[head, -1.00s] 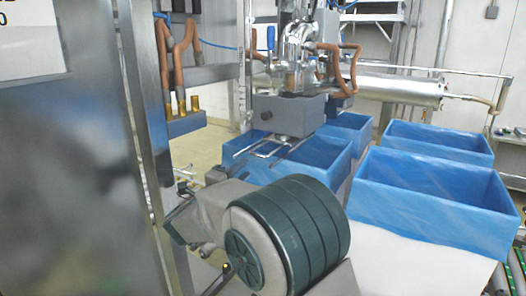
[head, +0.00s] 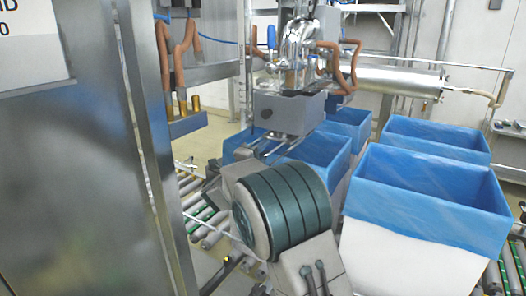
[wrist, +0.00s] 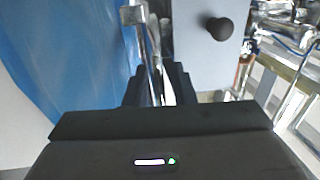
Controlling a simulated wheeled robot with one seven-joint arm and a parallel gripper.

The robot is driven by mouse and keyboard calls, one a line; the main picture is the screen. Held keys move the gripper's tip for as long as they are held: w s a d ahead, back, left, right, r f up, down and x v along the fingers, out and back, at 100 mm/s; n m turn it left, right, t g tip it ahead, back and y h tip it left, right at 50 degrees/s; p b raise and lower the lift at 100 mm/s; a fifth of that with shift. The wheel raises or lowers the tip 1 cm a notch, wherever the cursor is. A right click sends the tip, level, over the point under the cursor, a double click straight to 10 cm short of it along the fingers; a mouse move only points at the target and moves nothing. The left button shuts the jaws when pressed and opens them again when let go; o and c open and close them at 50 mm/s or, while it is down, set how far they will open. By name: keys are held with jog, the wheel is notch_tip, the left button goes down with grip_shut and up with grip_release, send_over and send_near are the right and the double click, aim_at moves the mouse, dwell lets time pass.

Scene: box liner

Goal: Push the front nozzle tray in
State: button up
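The front nozzle tray (head: 290,112) is a grey box under the shiny nozzle assembly, over the liner-filled boxes. In the wrist view its grey face (wrist: 205,65) stands close ahead, with a round black knob (wrist: 220,28). My gripper (wrist: 158,78) points at the lower left of that face. Its two dark fingers stand a little apart, with shiny metal rods (wrist: 148,45) showing between and beyond them. Nothing is clearly gripped, and contact with the tray or rods cannot be told. In the head view my arm hides the fingers.
A blue-lined box (head: 320,150) stands directly under the tray, and its blue liner (wrist: 75,50) fills the wrist view's left. Another lined box (head: 430,190) is at right. A steel post (head: 150,130) and panel stand at left. A roller conveyor (head: 200,215) runs below.

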aim_at(278, 139)
grip_shut()
jog(key=w+d+b, duration=0.2)
jog(key=w, duration=0.1)
jog(key=shift+f, duration=0.2)
jog(key=shift+w+d+r, duration=0.2)
jog(key=shift+r, duration=0.1)
